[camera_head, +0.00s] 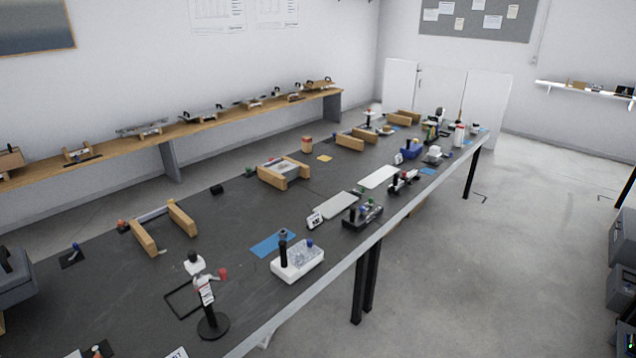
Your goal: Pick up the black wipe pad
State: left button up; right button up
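A small black block (217,189) lies near the far long edge of the dark table (230,215), left of the middle. It may be the black wipe pad, but it is too small to tell for sure. Other small dark items are on the table, and none shows clearly as a pad. Neither of my grippers shows in the head view, so their distance from the block cannot be seen.
Wooden blocks (144,238) stand left of the black block, and a wooden-sided holder (286,172) stands right of it. A white box (297,262) and a black-based stand (213,326) are near the front edge. Bare tabletop surrounds the black block. Open floor (420,270) lies right.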

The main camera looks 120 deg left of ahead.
aim_at(217, 188)
jog(key=u, duration=4.6)
